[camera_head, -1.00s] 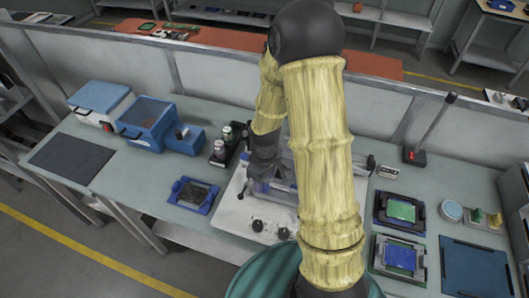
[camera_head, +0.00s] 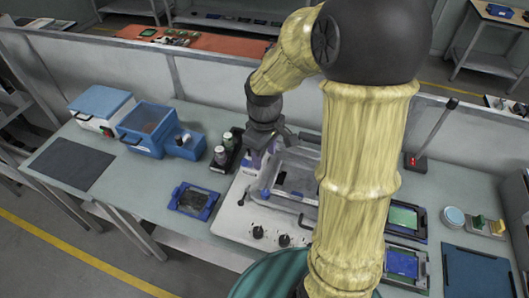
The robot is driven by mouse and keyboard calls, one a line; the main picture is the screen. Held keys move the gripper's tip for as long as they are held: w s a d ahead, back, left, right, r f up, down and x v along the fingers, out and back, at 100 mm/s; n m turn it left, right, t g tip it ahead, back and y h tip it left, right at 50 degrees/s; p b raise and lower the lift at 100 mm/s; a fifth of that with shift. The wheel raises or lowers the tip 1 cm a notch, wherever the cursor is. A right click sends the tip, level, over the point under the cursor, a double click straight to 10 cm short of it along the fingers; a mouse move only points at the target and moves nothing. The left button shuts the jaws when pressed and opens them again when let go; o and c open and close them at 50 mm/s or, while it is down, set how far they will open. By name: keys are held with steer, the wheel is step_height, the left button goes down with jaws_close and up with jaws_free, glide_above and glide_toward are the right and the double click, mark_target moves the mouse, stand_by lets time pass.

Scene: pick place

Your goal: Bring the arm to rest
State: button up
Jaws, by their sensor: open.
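My arm rises from the bottom centre, bends over at the top and reaches down past the middle of the bench. My gripper (camera_head: 256,160) is at the arm's lower end, above the back left of a white machine with knobs (camera_head: 238,215). It is small and dark in this view. Its fingers are open and I see nothing held between them. A metal frame with a clear window (camera_head: 295,178) lies on the machine to the right of the gripper. My forearm hides the machine's right side.
A low partition runs behind the bench.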

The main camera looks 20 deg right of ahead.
stand_by(0.4)
steer(key=s+m+t, duration=0.2)
steer(key=s+m, duration=0.5)
steer(key=s, duration=0.1)
steer(key=shift+f+m+t, duration=0.25)
steer(key=shift+m+t, duration=0.05)
steer(key=shift+d, duration=0.1)
stand_by(1.0)
